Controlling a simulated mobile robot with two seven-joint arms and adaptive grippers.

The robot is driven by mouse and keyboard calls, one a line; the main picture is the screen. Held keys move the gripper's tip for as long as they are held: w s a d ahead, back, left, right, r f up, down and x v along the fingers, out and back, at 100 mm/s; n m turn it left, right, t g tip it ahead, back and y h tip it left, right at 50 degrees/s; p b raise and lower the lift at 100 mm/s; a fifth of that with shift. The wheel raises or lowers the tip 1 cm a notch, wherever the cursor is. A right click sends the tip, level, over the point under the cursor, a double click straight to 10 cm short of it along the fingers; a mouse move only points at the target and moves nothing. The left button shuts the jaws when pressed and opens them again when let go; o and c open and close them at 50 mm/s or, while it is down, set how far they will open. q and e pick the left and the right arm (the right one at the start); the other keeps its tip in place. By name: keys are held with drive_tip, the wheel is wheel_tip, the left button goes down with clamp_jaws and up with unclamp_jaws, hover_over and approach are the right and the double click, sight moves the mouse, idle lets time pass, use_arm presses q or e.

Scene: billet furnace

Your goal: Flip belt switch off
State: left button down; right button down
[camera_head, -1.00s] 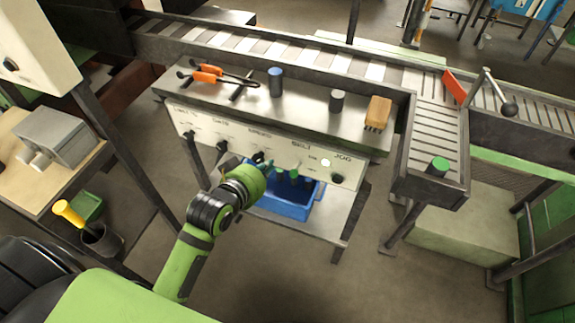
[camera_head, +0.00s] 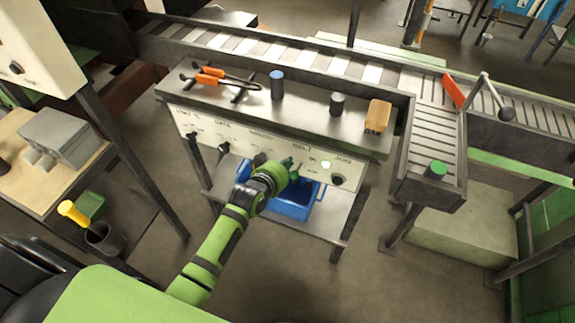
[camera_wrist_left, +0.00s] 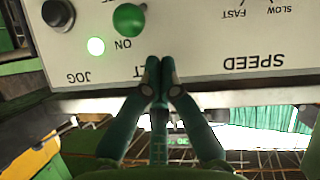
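The belt switch has a green knob (camera_wrist_left: 128,19) by the word ON on the white control panel (camera_wrist_left: 230,45); the wrist view sees the panel upside down. A lit green lamp (camera_wrist_left: 95,46) is beside the knob. My left gripper (camera_wrist_left: 160,62) has its two dark green fingertips together in front of the BELT label, which they partly cover. The tips are apart from the knob in the picture, with nothing visible between them. In the head view, my left gripper (camera_head: 293,166) is at the panel below the BELT label and largely hides the switch. My right gripper is out of view.
A black JOG button (camera_head: 337,180) is right of the lamp, and the speed dial (camera_wrist_left: 264,5) is on the other side. A blue bin (camera_head: 293,208) stands on the shelf below.

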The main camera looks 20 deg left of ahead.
use_arm(q)
drive_tip(key=shift+s+d+f, duration=0.2)
drive_tip(key=shift+s+f, duration=0.05)
drive_tip(key=shift+f, duration=0.35)
wheel_tip(320, 180, down, 7)
drive_tip(key=s+t+b, duration=0.2)
drive_tip(key=t+b, duration=0.5)
drive_tip(key=b, duration=1.1)
drive_tip(key=shift+s+m+h+b, duration=0.2)
drive_tip(key=shift+m+h+b, duration=0.1)
drive_tip(key=shift+f, duration=0.1)
idle(0.5)
